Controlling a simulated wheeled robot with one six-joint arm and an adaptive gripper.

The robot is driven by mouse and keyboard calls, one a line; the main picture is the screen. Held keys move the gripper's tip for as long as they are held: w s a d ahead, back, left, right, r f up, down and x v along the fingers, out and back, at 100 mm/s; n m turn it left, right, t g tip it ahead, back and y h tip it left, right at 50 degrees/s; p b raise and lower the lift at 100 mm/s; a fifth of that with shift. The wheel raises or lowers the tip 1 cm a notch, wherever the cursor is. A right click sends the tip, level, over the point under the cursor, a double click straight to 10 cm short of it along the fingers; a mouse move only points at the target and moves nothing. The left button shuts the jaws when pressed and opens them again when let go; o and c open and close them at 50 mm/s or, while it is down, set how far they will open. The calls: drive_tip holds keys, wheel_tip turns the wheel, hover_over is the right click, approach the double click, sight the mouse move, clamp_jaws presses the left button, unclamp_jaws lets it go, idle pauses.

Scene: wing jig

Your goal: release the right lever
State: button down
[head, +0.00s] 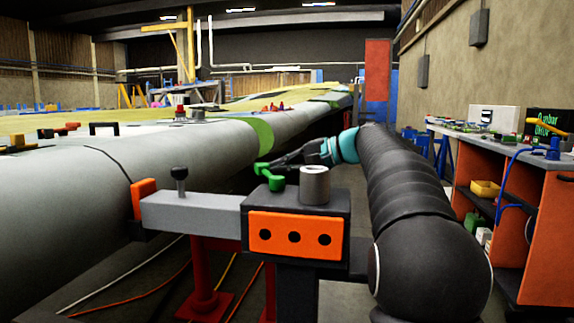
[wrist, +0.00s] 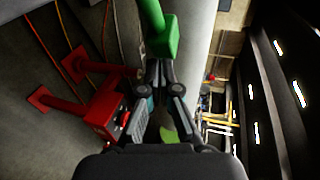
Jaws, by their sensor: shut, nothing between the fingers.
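A green lever (head: 270,176) stands on a black block with an orange, three-holed front plate (head: 295,236). In the wrist view the lever (wrist: 161,32) comes in from the top, its thick end right at the fingertips. My gripper (head: 275,163) is at the lever in the head view, its fingers pointing left. The wrist view shows the fingers of my gripper (wrist: 159,67) closed together, with nothing between them. The tips look very close to the lever; I cannot tell whether they touch it.
A grey cylinder (head: 315,184) stands on the block, beside the lever. A grey bar (head: 190,214) with a black knob (head: 180,173) reaches left to an orange pad (head: 144,198) at the long grey wing (head: 70,205). An orange workbench (head: 540,225) stands at the right.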

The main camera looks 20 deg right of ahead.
drive_tip(key=shift+w+a, duration=0.3)
drive_tip(key=shift+a, duration=0.35)
idle(0.4)
drive_tip(key=d+r+p, duration=0.1)
drive_tip(key=d+r, duration=0.2)
drive_tip(key=d, duration=0.6)
drive_tip(key=shift+w+d, duration=0.25)
drive_tip(key=shift+w, duration=0.15)
